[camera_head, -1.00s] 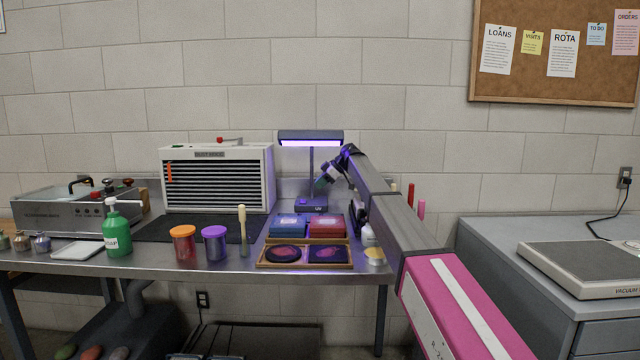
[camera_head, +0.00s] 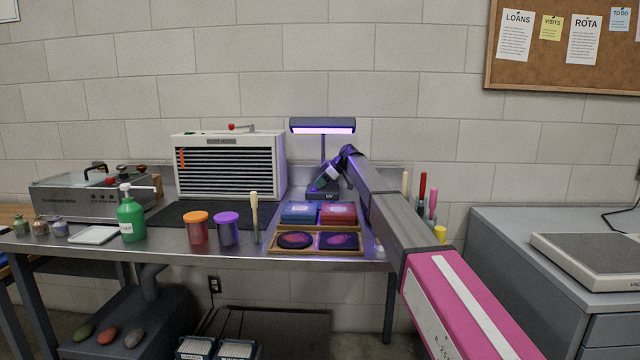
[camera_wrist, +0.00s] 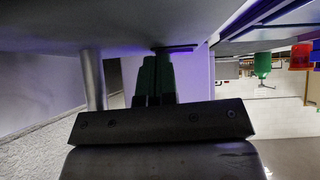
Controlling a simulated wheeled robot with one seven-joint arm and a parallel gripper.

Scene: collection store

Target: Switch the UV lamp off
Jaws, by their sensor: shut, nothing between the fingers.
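The UV lamp (camera_head: 323,126) stands at the back of the metal bench, its hood glowing violet, so it is lit. Its dark base (camera_head: 322,196) bears a "UV" label. My gripper (camera_head: 313,187) is down at the lamp's base, next to the post, with my arm reaching in from the right. In the wrist view my gripper (camera_wrist: 156,70) has its green fingers shut together and empty, with the tips close to a dark strip on the lamp (camera_wrist: 175,49). I cannot tell whether they touch it. The lamp's switch is not clearly visible.
A tray (camera_head: 272,252) with dark pieces and blue and red boxes (camera_head: 338,214) sits in front of the lamp. A slatted white unit (camera_head: 230,165) stands left. Orange- and purple-lidded jars (camera_head: 228,230) and a green bottle (camera_head: 131,220) are further left. Coloured handles (camera_head: 422,187) stand right.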

